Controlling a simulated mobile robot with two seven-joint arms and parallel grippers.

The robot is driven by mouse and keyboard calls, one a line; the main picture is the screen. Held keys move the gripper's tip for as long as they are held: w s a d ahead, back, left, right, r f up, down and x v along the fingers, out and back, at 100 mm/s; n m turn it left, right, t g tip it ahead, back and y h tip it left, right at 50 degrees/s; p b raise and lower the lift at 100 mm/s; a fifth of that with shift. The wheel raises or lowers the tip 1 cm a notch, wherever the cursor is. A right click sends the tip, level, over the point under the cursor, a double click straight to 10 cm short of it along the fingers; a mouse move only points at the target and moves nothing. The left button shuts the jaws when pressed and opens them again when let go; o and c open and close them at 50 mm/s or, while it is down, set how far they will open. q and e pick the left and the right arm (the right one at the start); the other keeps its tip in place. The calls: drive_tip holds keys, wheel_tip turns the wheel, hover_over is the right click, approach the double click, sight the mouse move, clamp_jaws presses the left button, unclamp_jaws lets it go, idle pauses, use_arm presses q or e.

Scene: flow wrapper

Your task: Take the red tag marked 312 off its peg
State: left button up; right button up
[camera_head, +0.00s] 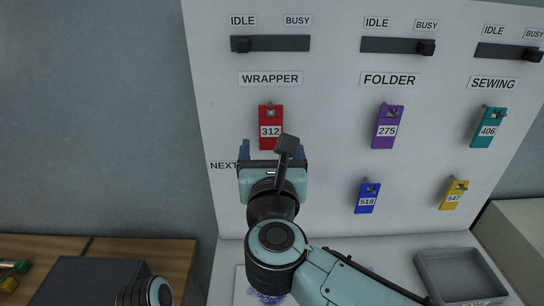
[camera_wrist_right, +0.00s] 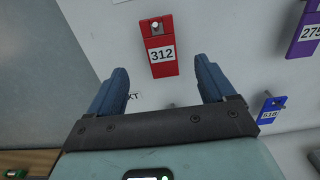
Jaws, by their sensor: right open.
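The red tag marked 312 (camera_head: 270,120) hangs on its peg under the WRAPPER label on the white board. In the right wrist view the red tag (camera_wrist_right: 161,50) hangs ahead of the fingertips, with its peg (camera_wrist_right: 155,25) showing at its top. My right gripper (camera_head: 273,150) is just below the tag in the head view. In the right wrist view the right gripper (camera_wrist_right: 163,78) is open and empty, its two blue fingers spread wider than the tag. I cannot tell whether a finger touches the board. My left gripper is not in view.
A purple tag 275 (camera_head: 387,128), teal tag 406 (camera_head: 488,128), blue tag 518 (camera_head: 367,199) and yellow tag 547 (camera_head: 454,195) hang to the right. Sliders such as the WRAPPER one (camera_head: 270,44) are above. A grey tray (camera_head: 425,270) sits at lower right.

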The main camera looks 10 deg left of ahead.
sight(271, 121)
drive_tip(key=w+p, duration=0.1)
drive_tip(key=w, duration=0.2)
drive_tip(key=w+a+p, duration=0.1)
drive_tip(key=w, duration=0.2)
drive_tip(key=shift+w+a+r, duration=0.15)
drive_tip(key=shift+w+a, duration=0.1)
drive_tip(key=shift+w, duration=0.75)
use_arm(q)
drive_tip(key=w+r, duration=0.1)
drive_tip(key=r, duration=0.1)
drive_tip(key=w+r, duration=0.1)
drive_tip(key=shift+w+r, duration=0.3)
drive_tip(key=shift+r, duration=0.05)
use_arm(e)
drive_tip(key=shift+s, duration=0.1)
drive_tip(key=c, duration=1.1)
use_arm(q)
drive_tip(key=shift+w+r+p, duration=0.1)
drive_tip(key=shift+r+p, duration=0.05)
drive_tip(key=shift+p, duration=0.2)
use_arm(e)
drive_tip(key=shift+r, duration=0.35)
